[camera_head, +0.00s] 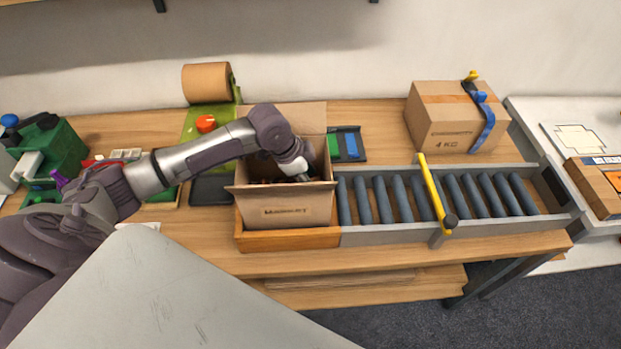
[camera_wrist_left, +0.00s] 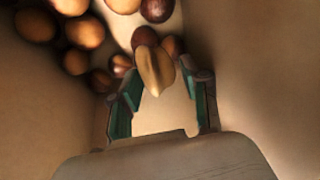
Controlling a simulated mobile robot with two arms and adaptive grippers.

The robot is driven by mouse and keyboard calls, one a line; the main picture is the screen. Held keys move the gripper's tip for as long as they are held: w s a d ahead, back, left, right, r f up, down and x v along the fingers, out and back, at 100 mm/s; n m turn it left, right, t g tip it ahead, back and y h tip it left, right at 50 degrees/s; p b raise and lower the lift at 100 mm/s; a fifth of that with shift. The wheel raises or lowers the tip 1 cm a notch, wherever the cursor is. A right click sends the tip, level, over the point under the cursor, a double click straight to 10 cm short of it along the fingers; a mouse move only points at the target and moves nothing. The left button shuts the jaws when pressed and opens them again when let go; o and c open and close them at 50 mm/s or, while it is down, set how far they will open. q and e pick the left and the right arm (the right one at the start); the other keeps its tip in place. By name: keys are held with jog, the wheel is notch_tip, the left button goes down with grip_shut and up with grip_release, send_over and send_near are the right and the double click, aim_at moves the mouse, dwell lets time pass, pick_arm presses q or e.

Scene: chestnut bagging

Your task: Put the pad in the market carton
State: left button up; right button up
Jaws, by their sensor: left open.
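The market carton (camera_head: 285,210) stands open, with its flaps up, on a wooden base at the left end of the roller conveyor. My left gripper (camera_head: 303,176) reaches down into it from above, and its fingers are mostly hidden by the carton walls. In the left wrist view my left gripper (camera_wrist_left: 160,82) is open between brown carton walls (camera_wrist_left: 262,75). Several round chestnuts (camera_wrist_left: 85,32) lie past the fingertips. A tan oblong thing (camera_wrist_left: 155,68) shows between the fingertips; it is not clearly gripped. I cannot identify the pad with certainty. My right gripper is not in view.
A roller conveyor (camera_head: 400,197) with a yellow bar (camera_head: 432,190) runs right of the carton. A closed box marked 4 KG (camera_head: 440,125) stands behind it. A brown roll (camera_head: 207,83) on a green stand is behind left. A blue-and-green tray (camera_head: 347,143) lies behind the carton.

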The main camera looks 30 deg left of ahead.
pick_arm(q)
jog(key=b+v, duration=0.1)
jog(key=v, duration=1)
